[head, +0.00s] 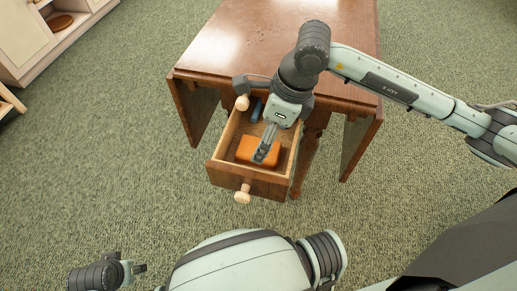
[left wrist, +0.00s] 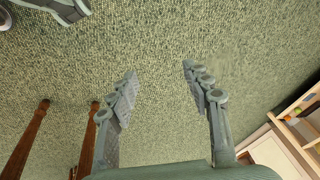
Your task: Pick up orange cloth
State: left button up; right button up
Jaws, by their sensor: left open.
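The orange cloth (head: 246,149), a folded block shape, lies in the open wooden drawer (head: 225,178) of the table. My right gripper (head: 263,157) reaches down into the drawer, with its fingertips over the cloth's right part and hiding some of it. I cannot tell whether its fingers are closed on the cloth. My left gripper (head: 140,268) is at the lower left, well away from the drawer. In the left wrist view, the left gripper (left wrist: 160,80) is open and empty above the carpet.
A brown wooden table (head: 240,45) with drop leaves stands behind the drawer. The drawer front has a round knob (head: 243,194). A pale shelf (head: 45,50) stands at the upper left. Green carpet around is clear.

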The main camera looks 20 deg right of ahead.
jog(key=x, duration=0.4)
jog(key=shift+f, duration=0.25)
jog(key=shift+c, duration=0.2)
jog(key=c, duration=1.2)
notch_tip(320, 180, up, 18)
